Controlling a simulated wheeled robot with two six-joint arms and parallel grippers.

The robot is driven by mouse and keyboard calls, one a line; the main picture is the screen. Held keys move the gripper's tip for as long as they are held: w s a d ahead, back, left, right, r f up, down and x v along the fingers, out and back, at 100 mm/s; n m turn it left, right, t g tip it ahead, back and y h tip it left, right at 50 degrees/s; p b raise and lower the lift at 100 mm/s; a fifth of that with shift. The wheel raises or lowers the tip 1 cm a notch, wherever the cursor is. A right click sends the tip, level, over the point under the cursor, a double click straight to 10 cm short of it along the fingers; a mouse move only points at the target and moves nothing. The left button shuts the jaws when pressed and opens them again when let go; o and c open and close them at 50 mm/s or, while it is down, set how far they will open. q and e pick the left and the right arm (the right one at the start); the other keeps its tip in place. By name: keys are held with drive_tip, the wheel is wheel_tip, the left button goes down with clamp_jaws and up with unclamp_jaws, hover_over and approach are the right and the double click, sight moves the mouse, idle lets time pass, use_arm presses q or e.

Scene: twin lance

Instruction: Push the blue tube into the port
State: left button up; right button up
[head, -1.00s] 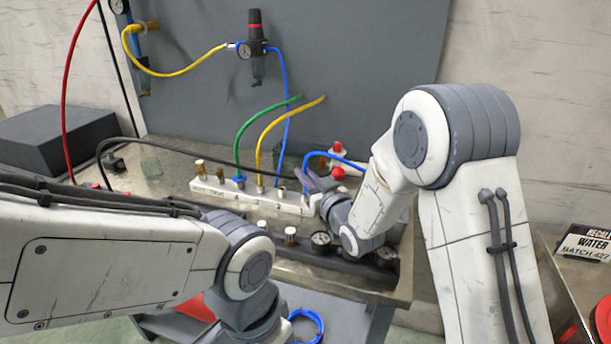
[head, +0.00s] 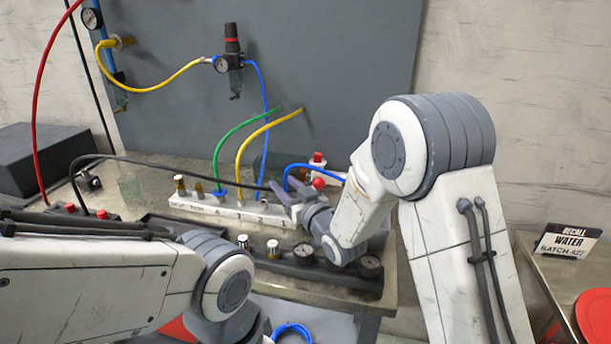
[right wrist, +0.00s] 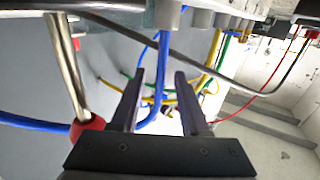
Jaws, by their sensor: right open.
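My right gripper (head: 287,190) is at that end. In the right wrist view the gripper (right wrist: 160,78) is open, with the blue tube (right wrist: 164,65) running between its fingers in the picture. I see no grip on it. The tube's upper end meets a grey port collar (right wrist: 168,13); how deep it sits is hidden. My left arm shows at lower left, but its gripper is out of view.
Green (head: 228,142) and yellow (head: 262,133) tubes rise from the block beside my right gripper. A black hose (head: 150,163) crosses behind the block. A dark rail with gauges (head: 303,250) lies in front. A red-knobbed fitting (head: 318,183) stands close to the right.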

wheel_tip(320, 180, up, 4)
drive_tip(key=shift+f, duration=0.15)
drive_tip(key=s+d+r, duration=0.6)
drive_tip(key=d, duration=0.4)
drive_tip(key=shift+r, duration=0.2)
drive_tip(key=s+a+f+g+h+p, duration=0.3)
drive_tip(key=s+g, duration=0.1)
drive_tip(key=s, duration=0.3)
drive_tip(key=s+a+f+g+h+p, duration=0.2)
drive_tip(key=s+a+f+g+p, duration=0.15)
drive_tip(key=s, duration=0.35)
drive_tip(key=s+d+n+g+h+p, duration=0.1)
drive_tip(key=s+g, duration=0.7)
drive_tip(key=s, duration=1.1)
drive_tip(key=shift+s+n+h+p, duration=0.35)
drive_tip(key=shift+n+h+p, duration=0.2)
drive_tip(key=shift+p, duration=0.4)
